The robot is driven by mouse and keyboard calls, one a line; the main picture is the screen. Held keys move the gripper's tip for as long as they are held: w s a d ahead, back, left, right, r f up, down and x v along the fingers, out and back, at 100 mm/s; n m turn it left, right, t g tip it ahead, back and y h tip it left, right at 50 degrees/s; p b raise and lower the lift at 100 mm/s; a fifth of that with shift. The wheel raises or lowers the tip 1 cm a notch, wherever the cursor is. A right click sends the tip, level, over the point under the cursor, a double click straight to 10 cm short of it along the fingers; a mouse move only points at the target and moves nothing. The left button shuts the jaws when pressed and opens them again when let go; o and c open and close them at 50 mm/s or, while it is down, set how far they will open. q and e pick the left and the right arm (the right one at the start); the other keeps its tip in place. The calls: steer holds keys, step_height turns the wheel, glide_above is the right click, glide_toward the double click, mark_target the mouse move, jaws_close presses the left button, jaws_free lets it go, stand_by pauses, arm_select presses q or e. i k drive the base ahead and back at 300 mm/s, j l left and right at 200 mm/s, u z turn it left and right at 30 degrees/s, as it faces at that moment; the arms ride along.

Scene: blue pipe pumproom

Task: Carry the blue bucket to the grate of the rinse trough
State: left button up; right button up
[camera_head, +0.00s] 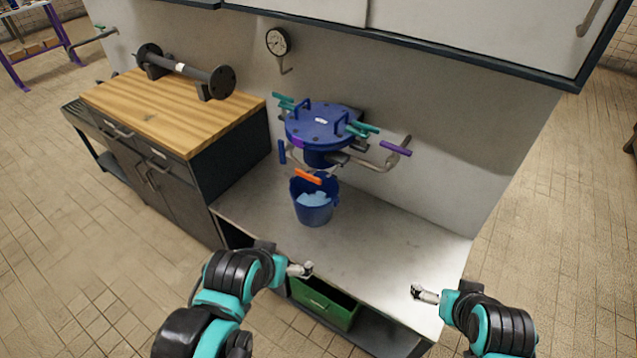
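The blue bucket (314,215) stands upright on the steel worktop (385,250), below a blue pipe flange. It has an orange grip (308,177) on its handle and holds something light blue. My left gripper (306,269) is in front of the bucket, near the worktop's front edge, apart from it. My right gripper (418,291) is further right over the front of the worktop, also away from the bucket. Both look empty, but their fingers are too small to judge. A dark slatted surface (77,113) shows at the far left; I cannot tell if it is the trough's grate.
A blue round flange cover (322,125) with teal and purple levers juts from the wall above the bucket. Left stands a higher wooden-topped cabinet (170,105) bearing a dark pipe piece (185,68). The worktop's right side is clear.

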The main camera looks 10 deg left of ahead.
mark_target(316, 199)
steer(key=l, duration=0.6)
steer(key=i+l, duration=0.15)
steer(key=l, duration=0.5)
steer(key=l+z, duration=0.1)
steer(key=l, duration=0.5)
steer(key=i+l, duration=0.1)
steer(key=l, duration=0.55)
steer(key=j, duration=0.5)
